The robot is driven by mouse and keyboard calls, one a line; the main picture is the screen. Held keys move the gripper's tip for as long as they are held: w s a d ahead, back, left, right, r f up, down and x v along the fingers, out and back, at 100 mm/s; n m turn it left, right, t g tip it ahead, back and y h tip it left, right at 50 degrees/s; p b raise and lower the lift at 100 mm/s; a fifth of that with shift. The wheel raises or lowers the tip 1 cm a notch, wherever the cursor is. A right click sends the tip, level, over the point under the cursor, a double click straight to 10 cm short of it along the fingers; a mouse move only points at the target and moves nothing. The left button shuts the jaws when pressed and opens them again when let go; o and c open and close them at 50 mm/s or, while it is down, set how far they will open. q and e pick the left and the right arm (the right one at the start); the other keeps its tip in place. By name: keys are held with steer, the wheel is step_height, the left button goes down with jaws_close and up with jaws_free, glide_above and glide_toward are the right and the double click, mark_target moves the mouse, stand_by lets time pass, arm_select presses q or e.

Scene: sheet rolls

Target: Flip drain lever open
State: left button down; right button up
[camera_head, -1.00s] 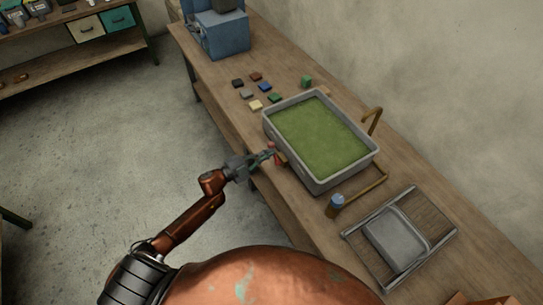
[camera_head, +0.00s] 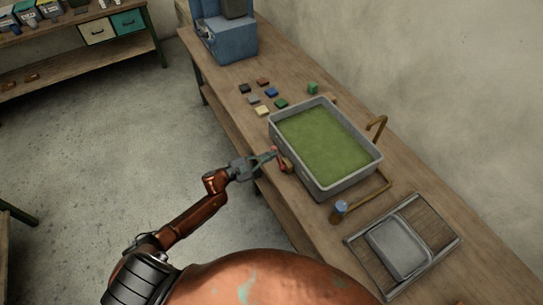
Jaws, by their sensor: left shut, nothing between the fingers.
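A grey vat (camera_head: 347,186) filled with green pulp stands on the wooden bench. A small drain fitting with a red lever (camera_head: 277,154) and a brass-coloured body (camera_head: 287,164) sticks out of its near left side. My left gripper (camera_head: 270,157) is shut and empty, with its fingertips right at the red lever. I cannot tell whether they touch it. The lever is small, and the fingertips partly cover it. My right gripper is not in view.
A brown pipe (camera_head: 377,124) stands behind the vat. A blue-capped bottle (camera_head: 339,212) and a framed screen with a grey pad (camera_head: 402,246) are to its right. Several coloured blocks (camera_head: 262,111) and a blue machine (camera_head: 228,40) lie to the left.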

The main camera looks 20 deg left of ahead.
arm_select(q)
steer(key=s+a+r+p, duration=0.2)
steer(key=s+a+r, duration=0.1)
steer(key=s, duration=0.7)
steer(key=shift+s+a+r, duration=0.15)
steer(key=shift+a, duration=0.5)
